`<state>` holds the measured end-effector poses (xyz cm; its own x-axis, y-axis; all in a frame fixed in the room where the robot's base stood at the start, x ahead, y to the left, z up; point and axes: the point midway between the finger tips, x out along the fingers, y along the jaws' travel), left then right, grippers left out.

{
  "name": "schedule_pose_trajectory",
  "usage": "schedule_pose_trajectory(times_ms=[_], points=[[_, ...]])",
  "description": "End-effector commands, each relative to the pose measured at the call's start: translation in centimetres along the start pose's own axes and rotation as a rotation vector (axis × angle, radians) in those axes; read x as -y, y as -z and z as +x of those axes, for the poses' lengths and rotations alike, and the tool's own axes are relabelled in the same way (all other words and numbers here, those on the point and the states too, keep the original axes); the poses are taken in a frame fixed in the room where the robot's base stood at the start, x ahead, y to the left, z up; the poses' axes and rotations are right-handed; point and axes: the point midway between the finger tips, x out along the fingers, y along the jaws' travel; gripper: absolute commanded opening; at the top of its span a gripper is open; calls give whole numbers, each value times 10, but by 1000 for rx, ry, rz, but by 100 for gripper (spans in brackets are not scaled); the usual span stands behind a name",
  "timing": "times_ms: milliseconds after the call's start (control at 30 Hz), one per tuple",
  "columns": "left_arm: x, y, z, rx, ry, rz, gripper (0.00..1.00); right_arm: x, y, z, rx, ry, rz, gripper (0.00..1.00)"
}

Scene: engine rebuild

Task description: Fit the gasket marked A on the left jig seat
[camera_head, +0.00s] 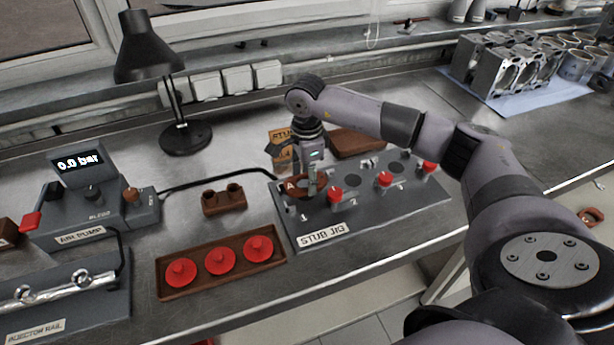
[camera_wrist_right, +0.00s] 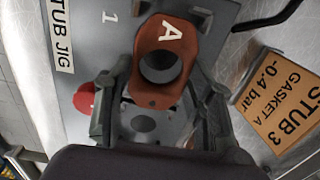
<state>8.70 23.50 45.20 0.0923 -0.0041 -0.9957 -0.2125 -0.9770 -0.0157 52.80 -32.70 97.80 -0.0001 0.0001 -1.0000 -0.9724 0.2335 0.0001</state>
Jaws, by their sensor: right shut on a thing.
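The gasket marked A (camera_head: 301,188) is a red-brown plate with a large hole. It is at the left end of the grey stub jig (camera_head: 368,211), near number 1. My right gripper (camera_head: 312,188) points down there and is shut on the gasket. In the right wrist view, the gasket (camera_wrist_right: 165,62) shows its A face between the fingers of the gripper (camera_wrist_right: 158,105). A grey round seat with a dark hole (camera_wrist_right: 144,124) shows past the gasket's edge. I cannot tell whether the gasket touches the jig. My left gripper is not in view.
Red knobs (camera_head: 383,179) line the jig. A brown tray (camera_head: 165,285) with three red caps lies in front. A card (camera_wrist_right: 281,98) reads "STUB 3, GASKET A, -0.4 bar". The air pump (camera_head: 90,210) reads 0.0 bar. A black lamp (camera_head: 150,60) stands behind.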

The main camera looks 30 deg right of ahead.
Motion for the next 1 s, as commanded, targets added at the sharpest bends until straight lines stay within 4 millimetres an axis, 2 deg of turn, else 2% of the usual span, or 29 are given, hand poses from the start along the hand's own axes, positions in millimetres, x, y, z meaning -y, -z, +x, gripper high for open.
schedule_pose_trajectory(times_ms=[1000], points=[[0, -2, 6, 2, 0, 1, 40, 0, 0, 4, 0, 0, 0, 22]])
